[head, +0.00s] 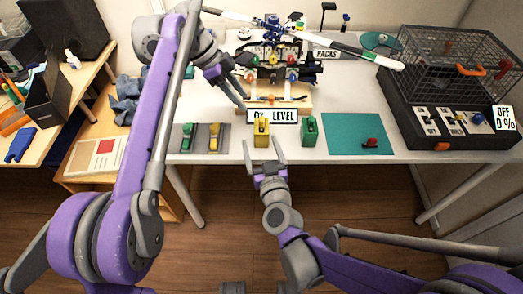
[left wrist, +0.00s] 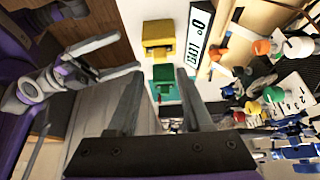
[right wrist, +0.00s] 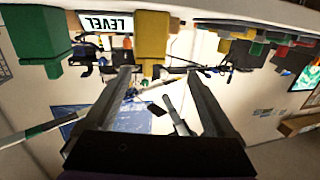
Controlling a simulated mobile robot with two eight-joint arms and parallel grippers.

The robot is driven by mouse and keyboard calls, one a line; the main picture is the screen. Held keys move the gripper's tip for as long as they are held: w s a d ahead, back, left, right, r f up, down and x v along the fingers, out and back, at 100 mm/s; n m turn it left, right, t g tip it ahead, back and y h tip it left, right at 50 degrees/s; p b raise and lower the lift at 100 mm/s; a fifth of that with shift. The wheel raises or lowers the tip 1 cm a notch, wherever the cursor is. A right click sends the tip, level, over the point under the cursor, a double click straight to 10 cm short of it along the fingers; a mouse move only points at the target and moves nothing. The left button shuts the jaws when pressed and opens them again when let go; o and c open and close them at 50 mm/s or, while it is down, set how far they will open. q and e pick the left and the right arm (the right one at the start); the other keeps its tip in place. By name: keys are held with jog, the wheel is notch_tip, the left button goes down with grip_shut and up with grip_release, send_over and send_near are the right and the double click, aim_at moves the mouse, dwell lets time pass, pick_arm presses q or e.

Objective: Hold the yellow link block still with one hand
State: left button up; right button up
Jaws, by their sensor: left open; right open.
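The yellow link block (head: 261,132) stands near the table's front edge, just in front of the LEVEL sign (head: 285,116). A green block (head: 309,131) stands to its right. My right gripper (head: 262,146) is open and empty at the front edge, its fingers pointing at the yellow block but apart from it. The right wrist view shows the yellow block (right wrist: 152,38) beyond the open fingers. My left gripper (head: 241,104) is open and empty, behind and left of the yellow block. The left wrist view shows the yellow block (left wrist: 158,38) beyond its fingertips.
A grey tray (head: 200,149) with a green and a yellow piece lies left. A teal mat (head: 345,145) with a red piece lies right. A black cage unit (head: 440,125) stands at the far right. A servo assembly on a wooden base (head: 295,101) stands behind the sign.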

aim_at(261, 140)
jog(key=shift+w+a+f+m+t+h, duration=0.1)
jog(key=shift+w+f+m+t+h, duration=0.15)
jog(key=shift+f+m+h, duration=0.2)
jog(key=shift+w+a+f+m+t+h, duration=0.1)
jog(key=shift+f+m+t+h, duration=0.2)
jog(key=shift+h, duration=0.25)
jog(key=shift+d+f+m+h, duration=0.25)
jog(key=shift+f+m+h, duration=0.2)
jog(key=shift+f+h, duration=0.45)
jog(key=w, duration=1)
jog(key=shift+w, duration=0.35)
